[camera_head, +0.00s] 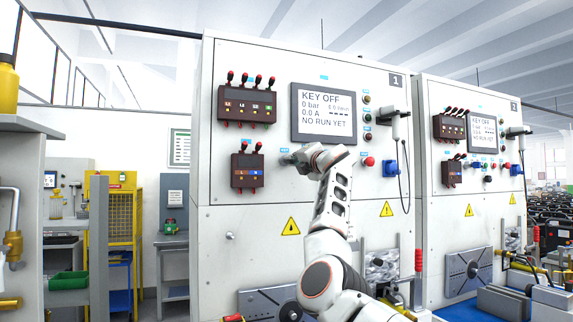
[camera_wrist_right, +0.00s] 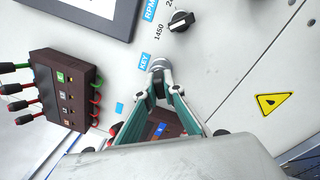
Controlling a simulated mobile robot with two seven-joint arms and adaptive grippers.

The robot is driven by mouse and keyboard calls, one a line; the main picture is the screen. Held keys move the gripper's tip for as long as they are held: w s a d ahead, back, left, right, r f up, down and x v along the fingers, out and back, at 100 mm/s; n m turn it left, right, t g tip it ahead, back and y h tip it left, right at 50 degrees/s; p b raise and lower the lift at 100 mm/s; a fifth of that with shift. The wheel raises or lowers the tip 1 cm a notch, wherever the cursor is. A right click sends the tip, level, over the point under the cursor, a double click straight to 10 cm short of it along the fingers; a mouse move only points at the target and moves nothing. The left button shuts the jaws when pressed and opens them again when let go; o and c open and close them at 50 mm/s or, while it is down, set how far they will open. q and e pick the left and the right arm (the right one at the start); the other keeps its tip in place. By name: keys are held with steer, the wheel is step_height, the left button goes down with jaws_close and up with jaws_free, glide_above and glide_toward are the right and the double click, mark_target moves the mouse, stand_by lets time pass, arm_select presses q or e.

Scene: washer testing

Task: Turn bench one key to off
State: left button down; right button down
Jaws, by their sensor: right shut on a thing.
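Bench one (camera_head: 250,50) is the tall white panel marked 1. Its screen (camera_head: 323,112) reads KEY OFF, 0 bar and 0.0 A. My right gripper (camera_head: 292,159) is at the panel below the screen, by the blue KEY label. In the right wrist view, its teal fingers (camera_wrist_right: 158,72) come together on the round grey key switch (camera_wrist_right: 158,63), beside the KEY label (camera_wrist_right: 145,62). The fingertips hide part of the key, so its angle is hard to read. My left gripper is not in view.
A black rotary knob (camera_wrist_right: 181,21) sits near the key. Terminal blocks with plugged leads (camera_head: 247,171) are to the left. A red button (camera_head: 368,161) and a blue socket (camera_head: 390,169) are to the right. Bench two (camera_head: 435,95) stands beyond.

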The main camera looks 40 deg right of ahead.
steer(key=shift+n, duration=0.6)
steer(key=shift+d+n, duration=0.1)
steer(key=shift+n, duration=0.4)
steer(key=shift+r+n, duration=0.1)
steer(key=shift+n, duration=1.1)
steer(key=shift+y, duration=0.3)
steer(key=shift+n, duration=0.3)
steer(key=n, duration=0.3)
steer(key=shift+r, duration=0.1)
